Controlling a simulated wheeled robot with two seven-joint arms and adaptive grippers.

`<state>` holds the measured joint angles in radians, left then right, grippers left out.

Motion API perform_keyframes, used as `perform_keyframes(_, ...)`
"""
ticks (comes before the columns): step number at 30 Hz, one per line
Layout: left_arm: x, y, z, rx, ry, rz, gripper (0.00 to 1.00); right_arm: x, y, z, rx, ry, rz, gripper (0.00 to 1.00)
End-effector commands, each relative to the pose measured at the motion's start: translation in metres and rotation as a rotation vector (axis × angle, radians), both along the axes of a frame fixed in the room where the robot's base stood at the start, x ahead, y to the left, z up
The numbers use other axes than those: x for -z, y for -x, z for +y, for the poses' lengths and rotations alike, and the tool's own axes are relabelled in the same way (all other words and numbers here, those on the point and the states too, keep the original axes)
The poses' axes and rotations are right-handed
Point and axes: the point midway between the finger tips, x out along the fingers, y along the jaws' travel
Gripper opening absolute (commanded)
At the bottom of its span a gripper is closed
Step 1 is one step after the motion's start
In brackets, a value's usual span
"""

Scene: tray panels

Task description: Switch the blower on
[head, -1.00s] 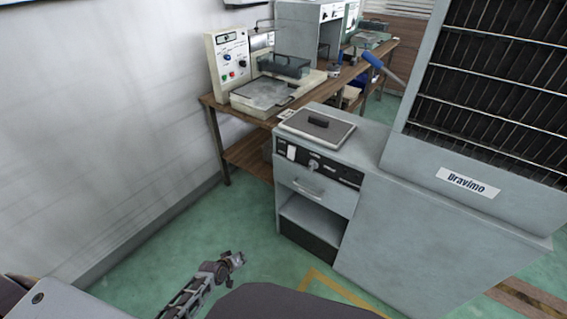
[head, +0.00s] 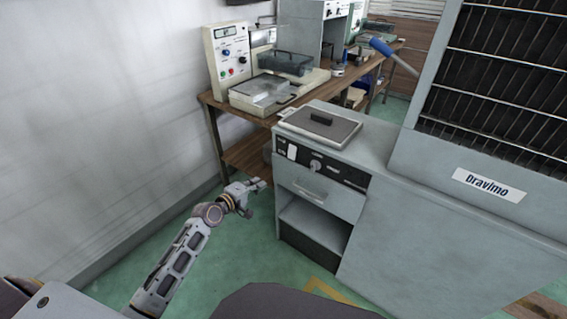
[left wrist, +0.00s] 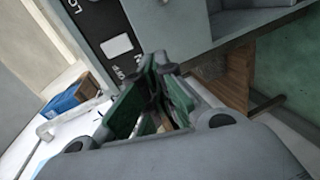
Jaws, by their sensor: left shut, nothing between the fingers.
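A grey cabinet with a black control panel (head: 343,174) stands ahead of my left gripper in the head view. The panel carries a pale rectangular switch (head: 292,152) at its left and a round knob (head: 316,165). I cannot tell which control belongs to the blower. In the left wrist view the panel (left wrist: 92,32) shows tilted, with a pale rectangle (left wrist: 117,46) on it beyond the fingers. My left gripper (head: 262,184) is shut and empty, to the left of the cabinet front and apart from it. It also shows in the left wrist view (left wrist: 152,75). My right gripper is not in view.
A drawer handle (head: 310,191) juts out below the panel, above an open shelf. A flat lidded plate (head: 335,132) lies on the cabinet top. A wooden bench (head: 213,102) with instruments stands behind. Green floor (head: 235,262) is free in front of the cabinet.

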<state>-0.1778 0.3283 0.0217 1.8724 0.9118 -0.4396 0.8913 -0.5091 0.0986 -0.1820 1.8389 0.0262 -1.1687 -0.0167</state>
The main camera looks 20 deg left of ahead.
Motion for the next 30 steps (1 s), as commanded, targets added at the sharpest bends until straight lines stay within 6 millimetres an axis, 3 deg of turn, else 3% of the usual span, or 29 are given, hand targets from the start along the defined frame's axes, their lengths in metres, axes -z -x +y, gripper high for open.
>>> perform_keyframes(3,-0.023,-0.002,-0.004,0.005,0.057,-0.03,0.0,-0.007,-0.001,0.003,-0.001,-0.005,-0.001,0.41)
perform_keyframes(9,-0.041,-0.002,-0.007,0.011,0.1,-0.049,0.0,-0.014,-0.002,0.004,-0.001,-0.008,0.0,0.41)
perform_keyframes(30,-0.039,-0.013,-0.011,0.01,0.101,-0.051,0.0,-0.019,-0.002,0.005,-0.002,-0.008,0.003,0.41)
